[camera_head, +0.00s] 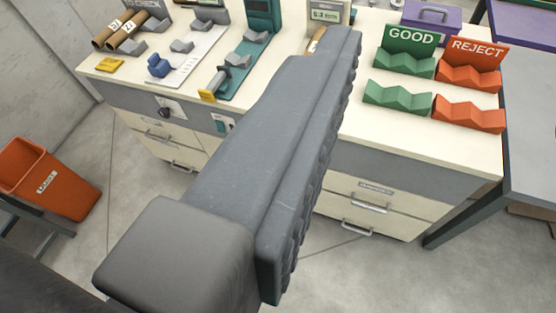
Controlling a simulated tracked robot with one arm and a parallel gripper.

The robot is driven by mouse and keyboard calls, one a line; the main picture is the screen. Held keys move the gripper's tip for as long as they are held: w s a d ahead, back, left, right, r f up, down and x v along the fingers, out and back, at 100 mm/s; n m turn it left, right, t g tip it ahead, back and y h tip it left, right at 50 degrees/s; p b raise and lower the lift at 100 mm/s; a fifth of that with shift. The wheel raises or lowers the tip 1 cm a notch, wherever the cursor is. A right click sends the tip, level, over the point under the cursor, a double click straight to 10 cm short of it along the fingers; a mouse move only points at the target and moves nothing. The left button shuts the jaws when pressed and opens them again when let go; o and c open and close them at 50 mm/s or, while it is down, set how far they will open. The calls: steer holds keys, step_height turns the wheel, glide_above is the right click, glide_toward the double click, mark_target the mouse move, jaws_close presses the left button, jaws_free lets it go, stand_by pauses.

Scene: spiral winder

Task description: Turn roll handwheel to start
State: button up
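No roll handwheel shows in this view. My gripper (330,45) appears as a large grey, ridge-edged shape crossing the middle, from bottom centre up to the upper right. Its far end overlaps the top of a cream bench (345,128). I cannot make out a gap between two fingers, and nothing held is visible. The shape hides the middle of the bench and part of a brown roll (314,46) near its tip.
Green GOOD blocks (398,97) and red REJECT blocks (469,113) stand at the bench's right. A purple box (431,20) is behind. A grey table (525,130) adjoins at right.

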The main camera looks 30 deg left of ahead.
steer(key=w+a+f+m+y+b, duration=0.1)
steer(key=w+a+f+m+b, duration=0.15)
steer(key=w+a+f, duration=0.4)
steer(key=w+a+f+m+t+y+b, duration=0.1)
steer(key=w+a+f+m+y, duration=0.2)
steer(key=w+f, duration=0.5)
steer(key=w+a+f+m+b, duration=0.2)
steer(key=w+a+f+m, duration=0.3)
steer(key=f, duration=0.3)
steer(key=w+a+f+m+h+b, duration=0.1)
steer(key=w+a+f+m, duration=0.25)
steer(key=f, duration=0.65)
steer(key=w+a+f+m+b, duration=0.2)
steer(key=f+m, duration=0.2)
steer(key=f, duration=0.5)
steer(key=s+a+f+m+t+h+b, duration=0.15)
steer(key=f+m, duration=0.35)
steer(key=f, duration=0.9)
steer(key=s+a+f+m+h+b, duration=0.25)
steer(key=f+m, duration=0.35)
steer(key=f, duration=0.8)
steer(key=w+b, duration=0.3)
steer(key=w, duration=1)
steer(key=shift+d, duration=0.25)
steer(key=shift+f, duration=0.1)
steer(key=shift+c, duration=0.3)
steer(key=c, duration=0.9)
